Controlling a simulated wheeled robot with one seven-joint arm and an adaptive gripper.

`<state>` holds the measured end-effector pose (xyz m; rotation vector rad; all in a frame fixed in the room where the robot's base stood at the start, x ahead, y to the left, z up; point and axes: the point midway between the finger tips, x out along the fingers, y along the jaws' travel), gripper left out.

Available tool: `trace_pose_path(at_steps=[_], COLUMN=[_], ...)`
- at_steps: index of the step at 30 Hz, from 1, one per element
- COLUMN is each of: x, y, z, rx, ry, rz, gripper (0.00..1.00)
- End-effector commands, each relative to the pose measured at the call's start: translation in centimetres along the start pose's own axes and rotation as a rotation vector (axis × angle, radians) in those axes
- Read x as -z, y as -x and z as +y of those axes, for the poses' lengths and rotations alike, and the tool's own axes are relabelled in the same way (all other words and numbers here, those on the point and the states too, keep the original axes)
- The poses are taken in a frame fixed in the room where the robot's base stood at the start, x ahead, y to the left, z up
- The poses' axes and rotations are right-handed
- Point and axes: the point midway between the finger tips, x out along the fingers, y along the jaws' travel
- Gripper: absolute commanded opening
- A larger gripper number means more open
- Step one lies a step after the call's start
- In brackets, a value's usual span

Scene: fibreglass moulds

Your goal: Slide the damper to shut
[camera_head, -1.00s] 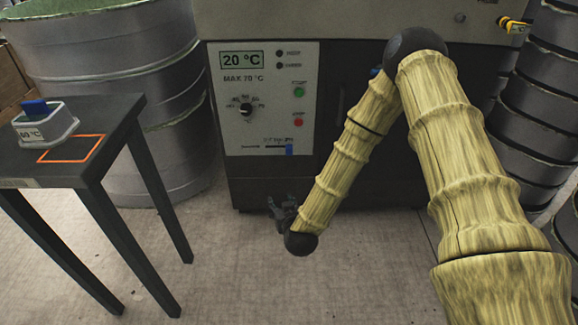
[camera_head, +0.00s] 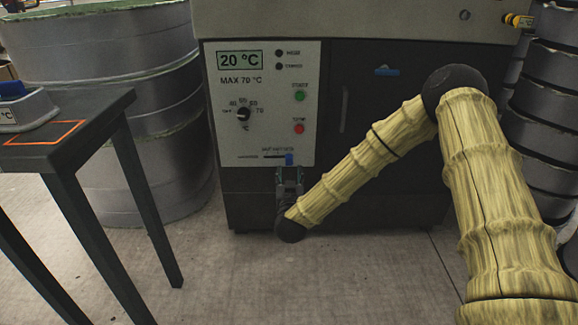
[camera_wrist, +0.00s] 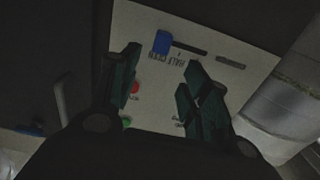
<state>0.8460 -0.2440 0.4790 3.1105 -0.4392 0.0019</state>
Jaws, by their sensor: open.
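The damper is a small blue slider knob (camera_head: 289,159) low on the white control panel (camera_head: 262,130). It sits at the right end of a thin dark horizontal slot; the small lettering above is too small to read. In the wrist view the blue knob (camera_wrist: 162,42) is at the left end of the dark slot, as the panel appears turned over. My gripper (camera_head: 289,174) is just below the knob in the head view, its two fingers apart. In the wrist view my gripper (camera_wrist: 162,68) is open and empty, the knob lying beyond the fingertips; I see no contact.
A temperature dial (camera_head: 243,114), a green button (camera_head: 300,96) and a red button (camera_head: 299,129) are above the slider. A dark door with a handle (camera_head: 344,109) is to the right. A dark table (camera_head: 68,150) and metal drums (camera_head: 110,60) stand left.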

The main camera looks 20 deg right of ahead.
Motion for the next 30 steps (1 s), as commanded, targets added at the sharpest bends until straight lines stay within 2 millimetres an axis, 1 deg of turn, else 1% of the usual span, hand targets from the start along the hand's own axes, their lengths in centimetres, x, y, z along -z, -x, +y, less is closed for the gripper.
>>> trace_pose_path(at_steps=[3,9,15,21,29,30], x=[-0.4,-0.4,-0.3,-0.2,-0.1,-0.1], y=[-2.0,-5.2,-7.6,-8.6,-8.7,-8.7], z=[0.1,0.1,0.0,0.0,0.0,0.0], rx=[-0.002,-0.002,0.0,0.0,0.001,0.001], ry=[-0.002,-0.002,-0.002,0.0,0.0,0.0], rz=[0.002,0.002,0.0,-0.001,-0.001,-0.001], gripper=[0.46,0.46,0.46,0.46,0.46,0.45])
